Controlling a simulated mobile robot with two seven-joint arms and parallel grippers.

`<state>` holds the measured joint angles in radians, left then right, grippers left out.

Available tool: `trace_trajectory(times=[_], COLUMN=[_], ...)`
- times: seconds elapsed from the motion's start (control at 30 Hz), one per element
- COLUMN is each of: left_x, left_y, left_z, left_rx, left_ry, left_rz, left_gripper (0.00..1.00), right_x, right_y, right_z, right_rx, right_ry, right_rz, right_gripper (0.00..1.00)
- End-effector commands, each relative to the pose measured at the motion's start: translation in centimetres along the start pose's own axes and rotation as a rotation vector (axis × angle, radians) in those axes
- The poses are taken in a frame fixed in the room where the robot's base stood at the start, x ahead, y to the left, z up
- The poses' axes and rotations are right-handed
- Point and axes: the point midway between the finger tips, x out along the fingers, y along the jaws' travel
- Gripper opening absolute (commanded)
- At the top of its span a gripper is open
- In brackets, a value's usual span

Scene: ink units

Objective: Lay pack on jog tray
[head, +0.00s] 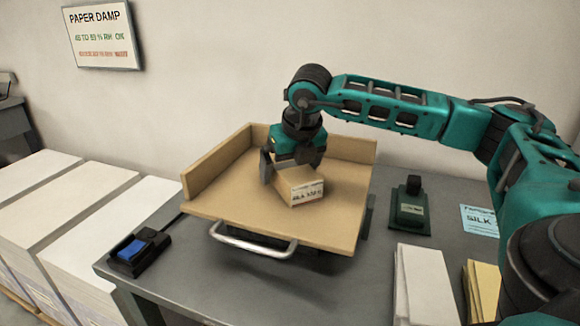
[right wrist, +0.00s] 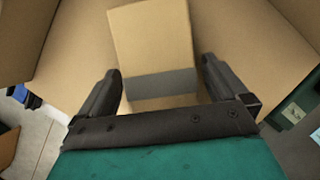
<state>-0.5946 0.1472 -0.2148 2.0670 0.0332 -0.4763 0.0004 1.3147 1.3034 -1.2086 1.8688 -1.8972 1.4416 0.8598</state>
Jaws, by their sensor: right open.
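The pack (head: 301,188), a small tan box with a white printed label on its front, rests on the jog tray. The jog tray (head: 230,208) is a tan board with raised walls at its back and left and a metal handle at its front. My right gripper (head: 291,175) is over the pack, pointing down, with a finger at either side. In the right wrist view the pack (right wrist: 155,45) lies between and beyond the open fingers (right wrist: 160,85), with gaps on both sides. My left gripper is not in view.
The tray stands on a grey table (head: 190,275). A blue-topped switch box (head: 138,252) is left of it. A green stamp-like device (head: 411,207), a blue card (head: 480,220) and paper stacks (head: 428,285) are at right. White paper piles (head: 105,235) stand on the left.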

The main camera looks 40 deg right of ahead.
Motion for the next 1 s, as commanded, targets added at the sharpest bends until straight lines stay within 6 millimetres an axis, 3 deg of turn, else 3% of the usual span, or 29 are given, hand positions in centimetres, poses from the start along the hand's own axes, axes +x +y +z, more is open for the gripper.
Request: trace_trajectory(times=[0.17, 0.5, 0.7, 1.0], left_x=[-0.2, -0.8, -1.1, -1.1], left_y=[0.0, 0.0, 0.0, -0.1], left_z=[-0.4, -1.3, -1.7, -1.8], left_rx=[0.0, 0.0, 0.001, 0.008], left_ry=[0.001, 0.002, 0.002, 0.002], left_rz=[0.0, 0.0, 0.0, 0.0], left_gripper=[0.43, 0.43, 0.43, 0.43], right_x=[-0.9, -8.0, -11.1, -12.3], right_y=[0.0, 0.0, 0.1, 0.0], right_z=[0.2, 0.2, 0.2, 0.1], right_rx=[0.0, -0.001, 0.0, -0.001], right_ry=[-0.002, -0.004, -0.002, -0.001], right_rz=[0.001, 0.0, 0.0, -0.001], right_gripper=[1.0, 1.0, 1.0, 1.0])
